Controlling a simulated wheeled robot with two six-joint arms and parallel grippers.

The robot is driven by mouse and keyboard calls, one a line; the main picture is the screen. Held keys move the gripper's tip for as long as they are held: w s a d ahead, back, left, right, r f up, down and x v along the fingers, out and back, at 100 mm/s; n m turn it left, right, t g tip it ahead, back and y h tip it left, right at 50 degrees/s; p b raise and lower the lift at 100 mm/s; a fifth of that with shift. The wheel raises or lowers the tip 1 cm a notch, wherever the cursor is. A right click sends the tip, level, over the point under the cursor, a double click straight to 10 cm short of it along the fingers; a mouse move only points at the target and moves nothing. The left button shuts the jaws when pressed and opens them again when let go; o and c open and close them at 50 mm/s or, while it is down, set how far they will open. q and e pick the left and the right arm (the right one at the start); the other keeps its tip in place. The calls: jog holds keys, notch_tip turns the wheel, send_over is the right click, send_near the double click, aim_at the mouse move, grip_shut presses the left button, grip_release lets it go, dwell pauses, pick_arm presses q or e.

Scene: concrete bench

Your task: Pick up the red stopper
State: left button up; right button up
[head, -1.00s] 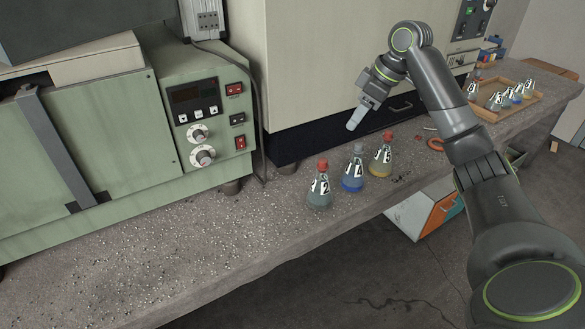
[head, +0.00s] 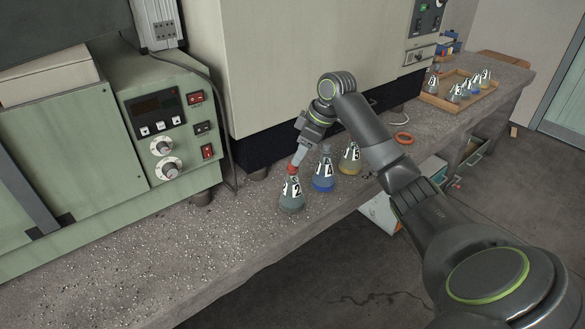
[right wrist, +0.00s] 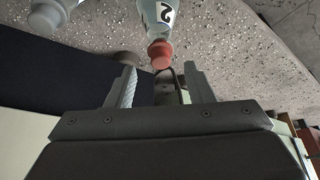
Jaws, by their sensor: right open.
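A red stopper (head: 292,168) sits in the neck of the grey-blue flask labelled 2 (head: 291,200), which stands upright on the bench. The right wrist view also shows the red stopper (right wrist: 160,54). My right gripper (head: 299,158) is just above the stopper in the head view and partly overlaps it. In the right wrist view its two fingers (right wrist: 162,76) are apart, with the stopper just beyond the tips and between their lines. Nothing is held. My left gripper is out of view.
A blue flask (head: 323,182) and a yellow flask (head: 350,163) stand close to the right. A red ring (head: 403,138) lies farther along. A wooden tray (head: 447,104) holds several flasks. The green instrument (head: 173,130) stands at left; the front-left bench is clear.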

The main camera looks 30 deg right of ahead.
aim_at(292, 168)
jog(key=x, duration=0.4)
jog(key=shift+w+a, duration=0.15)
jog(key=c, duration=0.9)
